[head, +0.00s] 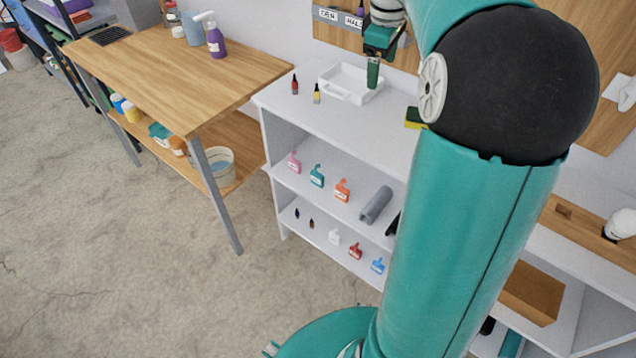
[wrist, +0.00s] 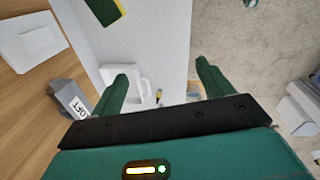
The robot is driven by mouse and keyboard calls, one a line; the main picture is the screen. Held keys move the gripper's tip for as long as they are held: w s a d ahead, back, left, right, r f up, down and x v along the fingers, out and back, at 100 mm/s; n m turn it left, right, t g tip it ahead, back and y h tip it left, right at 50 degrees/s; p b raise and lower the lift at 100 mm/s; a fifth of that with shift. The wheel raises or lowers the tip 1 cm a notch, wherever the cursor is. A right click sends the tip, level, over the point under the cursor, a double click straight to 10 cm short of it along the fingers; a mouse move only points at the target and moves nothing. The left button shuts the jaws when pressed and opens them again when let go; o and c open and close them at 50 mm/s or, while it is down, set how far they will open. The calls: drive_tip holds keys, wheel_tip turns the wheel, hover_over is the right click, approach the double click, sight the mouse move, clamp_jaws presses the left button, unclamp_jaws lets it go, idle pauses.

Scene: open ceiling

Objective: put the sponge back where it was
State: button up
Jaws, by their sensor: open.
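The sponge (head: 413,118), yellow with a dark green layer, lies on the white shelf unit's top (head: 290,102). My arm hides part of it in the head view. In the wrist view the sponge (wrist: 103,12) is at the top edge, partly cut off. My gripper (head: 373,74) is above the white top, over the white tray's area and left of the sponge. In the wrist view my gripper (wrist: 163,73) has its two fingers wide apart, with nothing between them. The sponge is apart from the fingers.
A white handled tray (head: 352,83), a red bottle (head: 295,85) and a yellow bottle (head: 317,94) stand on the white top. Lower shelves hold several small bottles and a grey cylinder (head: 376,204). A wooden table (head: 170,75) stands left. Labelled holders (head: 328,15) hang on the wall board.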

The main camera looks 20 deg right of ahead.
drive_tip(key=s+a+m+t, duration=0.1)
drive_tip(key=s+a+m, duration=0.1)
drive_tip(key=s+a, duration=0.65)
drive_tip(key=s+a+m+t, duration=0.25)
drive_tip(key=s+a, duration=0.25)
drive_tip(key=a, duration=0.6)
drive_tip(key=s+a+f+m+y, duration=0.1)
drive_tip(key=s+a+f+m, duration=0.1)
drive_tip(key=s+a+f, duration=0.3)
drive_tip(key=s, duration=0.2)
drive_tip(key=shift+s+a+m+t, duration=0.15)
drive_tip(key=shift+s+m+t, duration=0.15)
drive_tip(key=shift+m+t, duration=0.05)
